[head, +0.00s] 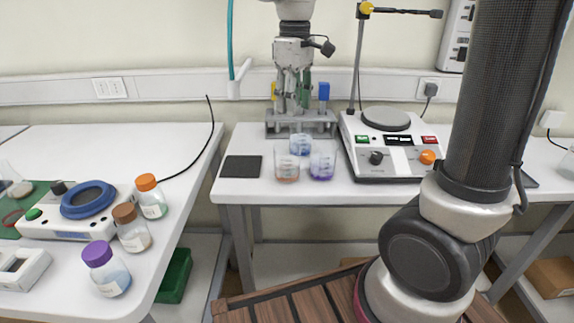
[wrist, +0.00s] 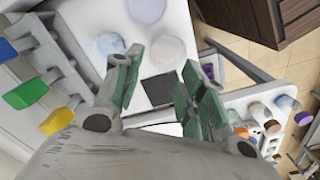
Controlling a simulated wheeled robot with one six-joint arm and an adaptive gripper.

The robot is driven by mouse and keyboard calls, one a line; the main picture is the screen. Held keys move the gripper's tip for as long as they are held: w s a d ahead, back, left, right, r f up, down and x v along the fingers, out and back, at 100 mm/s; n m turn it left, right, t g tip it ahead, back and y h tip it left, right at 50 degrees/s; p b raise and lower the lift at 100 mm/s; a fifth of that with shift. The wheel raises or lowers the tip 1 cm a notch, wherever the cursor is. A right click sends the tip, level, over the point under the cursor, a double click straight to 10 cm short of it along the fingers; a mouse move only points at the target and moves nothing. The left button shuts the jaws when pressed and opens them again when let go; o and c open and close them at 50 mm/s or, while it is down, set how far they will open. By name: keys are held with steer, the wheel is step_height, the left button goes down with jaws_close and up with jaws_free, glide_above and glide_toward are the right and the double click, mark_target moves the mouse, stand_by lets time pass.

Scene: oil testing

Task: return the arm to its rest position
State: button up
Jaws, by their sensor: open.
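My gripper (head: 293,108) hangs pointing down at the grey rack (head: 283,131) on the middle table, in the head view. In the wrist view its green-padded fingers (wrist: 164,72) stand apart with nothing held between them. A dark square pad (wrist: 160,88) shows beyond the gap. The rack with its blue, green and yellow tops (wrist: 27,92) is at the left of the wrist view. My arm rises out of the head view at the top, so its middle links are hidden.
Three beakers, blue (head: 300,144), orange (head: 287,168) and purple (head: 322,163), stand in front of the rack. A hotplate stirrer (head: 390,150) with a stand rod is right of it. Capped bottles (head: 105,268) stand on the left table (head: 60,150).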

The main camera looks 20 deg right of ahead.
steer(key=shift+r, duration=1.5)
steer(key=shift+w, duration=0.1)
steer(key=s+d+f+m+t, duration=0.1)
steer(key=s+d+m+t, duration=0.1)
steer(key=s+d, duration=0.5)
steer(key=s+d+f+m+t, duration=0.1)
steer(key=s+d+m, duration=0.4)
steer(key=s, duration=0.7)
steer(key=d+t, duration=0.1)
steer(key=d, duration=0.1)
steer(key=shift+d+f, duration=0.2)
steer(key=shift+d, duration=0.2)
